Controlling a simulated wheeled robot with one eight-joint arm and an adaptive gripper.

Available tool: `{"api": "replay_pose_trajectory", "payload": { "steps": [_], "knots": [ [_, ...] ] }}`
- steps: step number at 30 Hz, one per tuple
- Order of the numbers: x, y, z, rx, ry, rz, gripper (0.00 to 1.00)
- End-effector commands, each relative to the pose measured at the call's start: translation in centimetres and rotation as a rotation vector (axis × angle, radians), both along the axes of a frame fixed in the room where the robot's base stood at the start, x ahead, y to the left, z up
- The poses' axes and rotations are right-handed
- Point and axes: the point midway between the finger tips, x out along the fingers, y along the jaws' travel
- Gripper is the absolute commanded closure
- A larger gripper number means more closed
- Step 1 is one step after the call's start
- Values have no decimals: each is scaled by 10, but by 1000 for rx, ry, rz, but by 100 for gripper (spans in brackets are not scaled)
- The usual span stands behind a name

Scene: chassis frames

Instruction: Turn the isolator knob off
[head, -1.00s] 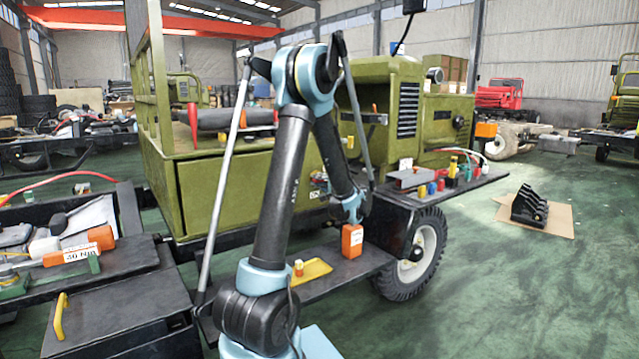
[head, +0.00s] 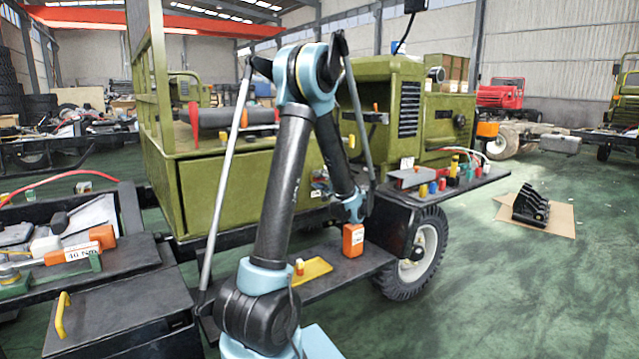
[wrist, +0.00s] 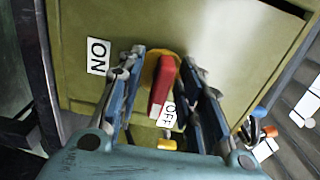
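In the wrist view, the isolator knob (wrist: 163,85) has a red bar handle on a round yellow base, set on an olive-green panel. A white ON label (wrist: 98,56) is left of the knob. A white OFF label (wrist: 168,114) is at the handle's lower end, partly covered by it. My gripper (wrist: 165,66) is open, with one blue finger on each side of the red handle. Gaps show between the handle and both fingers. In the head view, the knob and my fingers cannot be made out clearly beside the green vehicle (head: 220,190).
A black side step (head: 345,268) with a yellow piece (head: 314,269) runs below my arm. A shelf (head: 480,184) with coloured items juts out at the right. The green floor at right is mostly clear.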

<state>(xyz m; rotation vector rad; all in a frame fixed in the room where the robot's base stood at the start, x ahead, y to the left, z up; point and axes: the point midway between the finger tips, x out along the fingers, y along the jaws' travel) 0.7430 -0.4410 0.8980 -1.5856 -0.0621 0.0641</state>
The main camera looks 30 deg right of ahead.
Motion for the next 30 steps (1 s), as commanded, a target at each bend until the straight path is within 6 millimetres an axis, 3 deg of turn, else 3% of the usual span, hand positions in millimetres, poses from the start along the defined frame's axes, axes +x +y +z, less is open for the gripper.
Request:
{"api": "replay_pose_trajectory", "payload": {
  "steps": [18, 24, 30],
  "knots": [
    [-94, -8, -1, 0, 2, -3, 67],
    [-111, -9, -1, -1, 2, -2, 67],
    [-115, -9, -1, 0, 2, 0, 67]
  ]
}}
